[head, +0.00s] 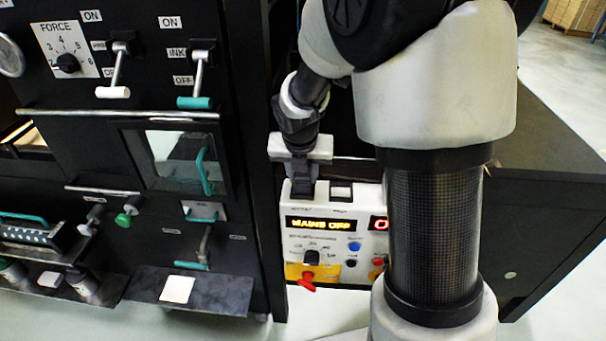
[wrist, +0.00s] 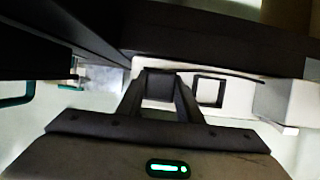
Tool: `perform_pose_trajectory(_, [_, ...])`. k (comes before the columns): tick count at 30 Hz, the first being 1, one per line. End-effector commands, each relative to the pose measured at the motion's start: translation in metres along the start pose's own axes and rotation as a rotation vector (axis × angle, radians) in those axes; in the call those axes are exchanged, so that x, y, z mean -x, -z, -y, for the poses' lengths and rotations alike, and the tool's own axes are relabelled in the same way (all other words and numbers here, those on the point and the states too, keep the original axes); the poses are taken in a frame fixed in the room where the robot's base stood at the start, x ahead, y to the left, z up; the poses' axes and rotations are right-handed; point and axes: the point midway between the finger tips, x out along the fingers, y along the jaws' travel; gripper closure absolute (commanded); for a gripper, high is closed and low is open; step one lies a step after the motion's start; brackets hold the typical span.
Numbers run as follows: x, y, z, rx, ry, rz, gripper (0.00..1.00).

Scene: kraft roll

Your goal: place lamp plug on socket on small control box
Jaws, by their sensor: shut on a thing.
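The small control box (head: 325,238) is white with a "MAINS OFF" display, knobs and a yellow lower panel. My gripper (head: 303,172) points down over the left part of its top. In the wrist view my gripper (wrist: 160,95) is shut on a dark, squarish block, which looks like the lamp plug (wrist: 160,86). The plug is at the left socket position on the box top, which it and the fingers hide. Whether it is seated or just above cannot be told.
A large black machine (head: 75,150) with levers, handles and a small window stands at the left, close to the box. A dark bench (head: 550,150) is behind and right. My arm covers the box's right side. Pale floor is open at far right.

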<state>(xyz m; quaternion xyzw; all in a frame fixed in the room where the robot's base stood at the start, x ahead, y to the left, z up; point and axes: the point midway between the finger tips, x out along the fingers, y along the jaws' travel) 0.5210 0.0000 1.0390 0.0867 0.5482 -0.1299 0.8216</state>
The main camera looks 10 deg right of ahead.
Motion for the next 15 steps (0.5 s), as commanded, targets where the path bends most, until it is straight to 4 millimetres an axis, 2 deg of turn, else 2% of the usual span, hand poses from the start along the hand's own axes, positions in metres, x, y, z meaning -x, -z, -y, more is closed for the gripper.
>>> perform_pose_trajectory(3, [-0.0034,0.0013,0.0003,0.000,0.001,0.000,0.91])
perform_pose_trajectory(4, [-0.0035,0.0014,0.0004,0.000,0.001,-0.001,0.66])
perform_pose_trajectory(7, [-0.0028,0.0011,0.0003,0.000,0.001,0.000,0.49])
perform_pose_trajectory(15, [-0.0024,0.0010,0.0001,0.000,0.000,0.000,0.49])
